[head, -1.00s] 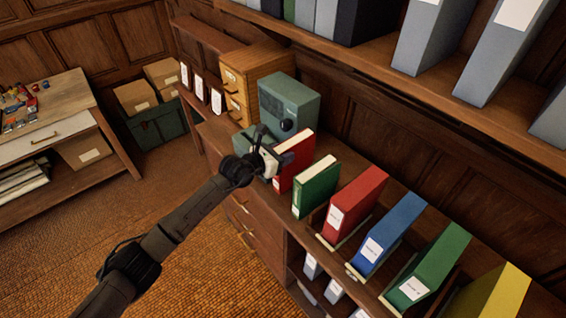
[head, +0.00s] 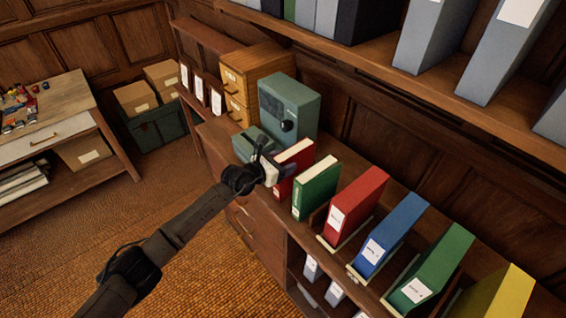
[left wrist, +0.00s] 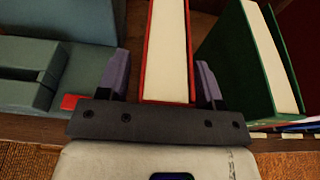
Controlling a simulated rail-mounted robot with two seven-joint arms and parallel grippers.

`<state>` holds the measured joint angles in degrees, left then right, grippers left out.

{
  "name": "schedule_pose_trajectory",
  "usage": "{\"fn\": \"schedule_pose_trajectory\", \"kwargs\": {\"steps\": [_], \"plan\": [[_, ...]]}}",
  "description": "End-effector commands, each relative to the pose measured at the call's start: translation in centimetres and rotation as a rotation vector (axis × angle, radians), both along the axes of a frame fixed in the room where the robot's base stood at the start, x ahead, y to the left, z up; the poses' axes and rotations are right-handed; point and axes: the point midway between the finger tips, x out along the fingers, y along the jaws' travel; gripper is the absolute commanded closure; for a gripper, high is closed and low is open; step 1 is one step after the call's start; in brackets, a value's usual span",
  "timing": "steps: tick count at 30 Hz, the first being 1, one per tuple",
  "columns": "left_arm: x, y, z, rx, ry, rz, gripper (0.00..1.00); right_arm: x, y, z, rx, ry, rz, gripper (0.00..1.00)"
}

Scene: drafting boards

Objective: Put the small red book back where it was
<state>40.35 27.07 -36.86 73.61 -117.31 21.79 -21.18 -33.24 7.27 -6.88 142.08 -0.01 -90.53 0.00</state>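The small red book (head: 295,160) stands upright on the cabinet top, between a teal device and a small green book (head: 316,186). My left gripper (head: 273,160) is at its near side. In the left wrist view, the fingers of my left gripper (left wrist: 162,80) stand on either side of the red book (left wrist: 168,50), whose pale page edge faces me. A gap shows between the left finger and the cover, so the gripper is open around the book. The right finger is close to the other cover. The book's foot is hidden behind the gripper. My right gripper is not in view.
A teal box with a dial (head: 288,110) and a low teal device (head: 250,143) stand left of the book. The green book (left wrist: 243,60) is close on the right. Larger red (head: 352,205), blue (head: 390,232) and green binders (head: 432,270) follow. A shelf (head: 450,95) overhangs behind.

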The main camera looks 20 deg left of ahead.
Motion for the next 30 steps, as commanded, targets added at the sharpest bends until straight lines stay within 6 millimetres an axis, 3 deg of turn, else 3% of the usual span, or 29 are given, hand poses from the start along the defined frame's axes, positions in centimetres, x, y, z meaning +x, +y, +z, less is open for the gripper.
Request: {"fn": "schedule_pose_trajectory", "kwargs": {"steps": [11,30], "plan": [[-0.2,0.2,0.4,0.001,0.001,0.000,0.36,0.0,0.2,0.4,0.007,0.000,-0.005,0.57],[-8.7,5.2,2.8,0.001,0.001,0.000,0.36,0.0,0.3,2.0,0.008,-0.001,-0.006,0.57]]}}
